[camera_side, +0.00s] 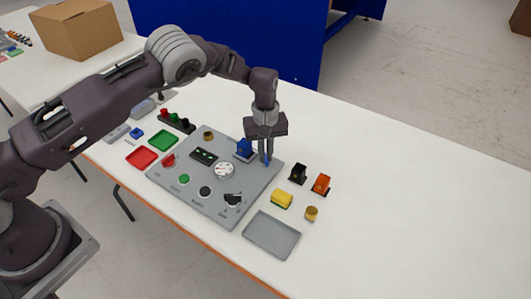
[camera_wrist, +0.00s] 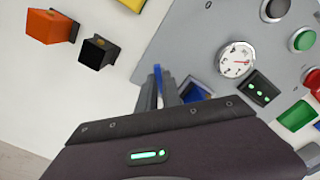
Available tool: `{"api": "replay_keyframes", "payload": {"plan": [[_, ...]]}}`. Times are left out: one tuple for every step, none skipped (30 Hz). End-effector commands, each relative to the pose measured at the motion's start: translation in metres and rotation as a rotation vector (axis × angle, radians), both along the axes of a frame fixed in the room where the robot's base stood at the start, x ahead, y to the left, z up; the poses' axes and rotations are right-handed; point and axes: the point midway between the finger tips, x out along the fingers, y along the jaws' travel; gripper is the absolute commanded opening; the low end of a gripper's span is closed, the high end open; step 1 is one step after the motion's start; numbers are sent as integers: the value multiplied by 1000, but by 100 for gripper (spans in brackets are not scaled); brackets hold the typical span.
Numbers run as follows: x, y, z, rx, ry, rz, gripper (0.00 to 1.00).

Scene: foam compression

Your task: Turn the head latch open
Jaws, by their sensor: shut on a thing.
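The blue head unit (camera_side: 244,147) stands at the far right edge of the grey panel. In the wrist view the blue unit (camera_wrist: 193,90) is partly hidden behind my fingers. A narrow blue latch lever (camera_wrist: 158,76) sits between my fingertips; a bit of the lever (camera_side: 267,163) also shows in the side view. My gripper (camera_side: 266,155) points down at the panel's corner, beside the blue unit. In the wrist view my gripper (camera_wrist: 160,92) is shut on the blue lever. How far the latch is turned cannot be told.
The grey panel (camera_side: 208,213) carries a round white gauge (camera_side: 224,170), buttons and knobs. Black (camera_side: 298,173) and orange (camera_side: 321,184) blocks, a yellow block (camera_side: 282,198) and a brass cylinder (camera_side: 311,213) stand right of it. A grey tray (camera_side: 271,246) lies in front. The table's right is clear.

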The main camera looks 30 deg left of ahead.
Motion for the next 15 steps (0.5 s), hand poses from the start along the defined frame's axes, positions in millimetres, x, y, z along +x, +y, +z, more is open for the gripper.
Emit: {"api": "replay_keyframes", "payload": {"plan": [[1,1,0,-1,-2,-39,0],[1,0,0,-1,-2,-68,0],[1,0,0,0,-3,-105,0],[1,1,0,0,-3,-134,0],[1,1,0,-1,-4,-163,0],[1,1,0,0,-3,-201,0],[1,0,0,0,-3,-229,0],[1,0,0,0,-3,-258,0],[1,1,0,0,-3,-296,0],[1,0,0,0,-3,-323,0],[1,1,0,0,-3,-350,0],[1,1,0,1,-4,-386,0],[1,1,0,0,-3,-414,0],[1,1,0,1,-4,-439,0],[1,1,0,1,-4,-472,0]]}}
